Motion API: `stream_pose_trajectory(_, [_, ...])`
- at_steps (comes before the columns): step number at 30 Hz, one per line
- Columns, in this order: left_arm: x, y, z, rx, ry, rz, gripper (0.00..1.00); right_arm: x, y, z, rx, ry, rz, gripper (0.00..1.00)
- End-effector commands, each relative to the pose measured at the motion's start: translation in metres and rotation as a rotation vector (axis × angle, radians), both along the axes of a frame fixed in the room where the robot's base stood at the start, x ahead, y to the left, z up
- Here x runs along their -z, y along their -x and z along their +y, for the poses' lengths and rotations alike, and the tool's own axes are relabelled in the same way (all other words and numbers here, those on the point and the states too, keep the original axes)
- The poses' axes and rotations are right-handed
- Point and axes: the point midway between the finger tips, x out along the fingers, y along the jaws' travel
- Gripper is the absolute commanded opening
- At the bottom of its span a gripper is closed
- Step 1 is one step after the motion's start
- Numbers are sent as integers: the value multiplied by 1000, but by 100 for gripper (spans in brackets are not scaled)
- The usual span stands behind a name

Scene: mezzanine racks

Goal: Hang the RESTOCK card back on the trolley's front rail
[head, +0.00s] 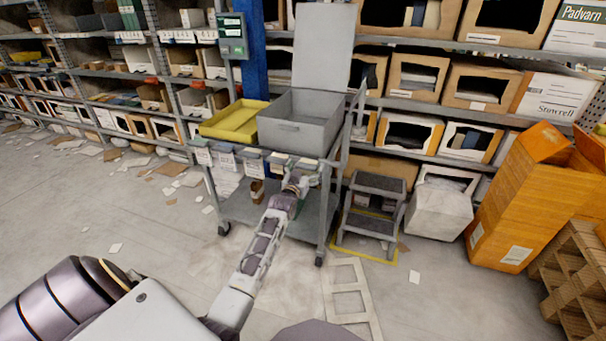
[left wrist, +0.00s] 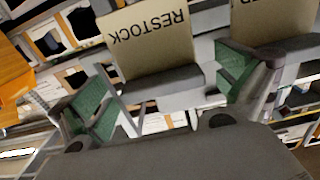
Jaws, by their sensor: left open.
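The trolley (head: 329,207) stands ahead, with several cards in grey-blue holders along its front rail. My left gripper (head: 299,181) reaches to the right part of that rail. In the left wrist view the beige RESTOCK card (left wrist: 150,40) appears upside down, with a grey holder along its edge. My left gripper (left wrist: 165,75) is open, its green-padded fingers on either side of that holder with gaps visible. A second card (left wrist: 265,18) with a grey holder is beside it, in line. The rail contact is hidden. My right gripper is not in view.
The trolley carries a yellow tray (head: 232,122) and a grey bin (head: 298,125) with a raised lid. A step stool (head: 372,210), a white box (head: 440,212) and orange cartons (head: 525,205) stand right. Racks line the back. Floor at left is open, with scattered papers.

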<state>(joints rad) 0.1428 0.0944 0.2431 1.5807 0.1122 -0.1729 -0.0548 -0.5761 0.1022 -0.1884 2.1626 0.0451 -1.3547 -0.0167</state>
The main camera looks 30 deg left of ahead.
Motion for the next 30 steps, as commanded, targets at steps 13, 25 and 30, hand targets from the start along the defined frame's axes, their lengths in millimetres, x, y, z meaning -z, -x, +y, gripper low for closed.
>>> stream_pose_trajectory(13, [1, 22, -5, 0, 0, 2, 100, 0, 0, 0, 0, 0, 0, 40])
stream_pose_trajectory(25, [1, 57, -14, 0, 0, 1, 100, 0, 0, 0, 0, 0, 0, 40])
stream_pose_trajectory(30, [1, 71, -17, 0, 0, 1, 100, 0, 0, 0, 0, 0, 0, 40])
